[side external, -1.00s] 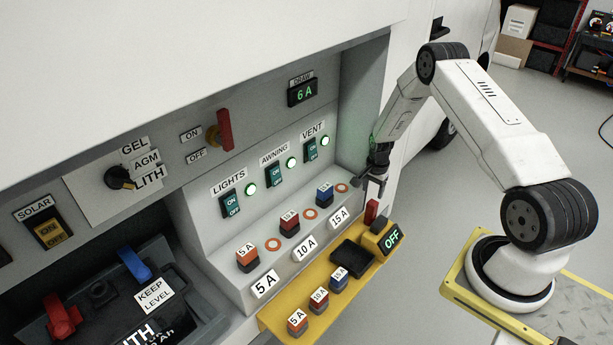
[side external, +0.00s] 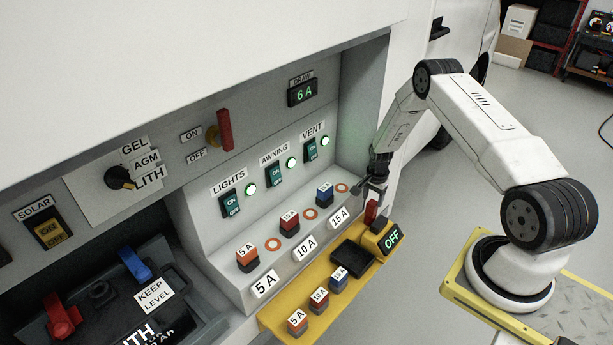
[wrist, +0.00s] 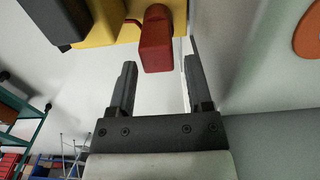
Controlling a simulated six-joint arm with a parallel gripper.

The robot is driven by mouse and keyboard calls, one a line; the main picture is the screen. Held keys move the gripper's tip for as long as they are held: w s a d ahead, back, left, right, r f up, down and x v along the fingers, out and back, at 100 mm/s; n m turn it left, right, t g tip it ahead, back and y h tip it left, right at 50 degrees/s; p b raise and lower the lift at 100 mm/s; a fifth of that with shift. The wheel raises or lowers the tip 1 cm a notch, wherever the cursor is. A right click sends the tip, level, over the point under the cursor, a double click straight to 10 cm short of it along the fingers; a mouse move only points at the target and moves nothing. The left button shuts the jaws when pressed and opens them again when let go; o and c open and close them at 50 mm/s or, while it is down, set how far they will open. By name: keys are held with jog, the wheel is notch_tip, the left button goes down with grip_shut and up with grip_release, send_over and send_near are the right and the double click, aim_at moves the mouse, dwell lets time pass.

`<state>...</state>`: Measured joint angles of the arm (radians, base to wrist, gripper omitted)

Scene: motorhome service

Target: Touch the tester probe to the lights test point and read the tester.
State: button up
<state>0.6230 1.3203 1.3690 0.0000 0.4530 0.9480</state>
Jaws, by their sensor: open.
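The tester (side external: 378,240) is a yellow box on the yellow shelf, and its display reads OFF. Its red probe (side external: 371,211) stands upright at the tester; it also shows in the wrist view (wrist: 155,42). My gripper (side external: 374,190) is open just above the probe. In the wrist view my gripper (wrist: 160,65) has the probe's red end between and slightly beyond its fingertips, with gaps on both sides. The lights test point (side external: 274,244) appears to be the orange ring beside the 5 A fuse, below the LIGHTS switch (side external: 231,203).
Fuses stand on the sloped panel, with more orange rings (side external: 310,214) between them. Spare fuses (side external: 319,300) and a black pad (side external: 350,256) are on the yellow shelf (side external: 273,319). The recess side wall (side external: 365,95) is close to my gripper. The draw display (side external: 302,93) reads 6 A.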

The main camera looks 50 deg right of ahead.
aim_at(371, 212)
jog(key=shift+f, duration=0.1)
jog(key=shift+s+f, duration=0.15)
jog(key=shift+f, duration=2.35)
grip_shut()
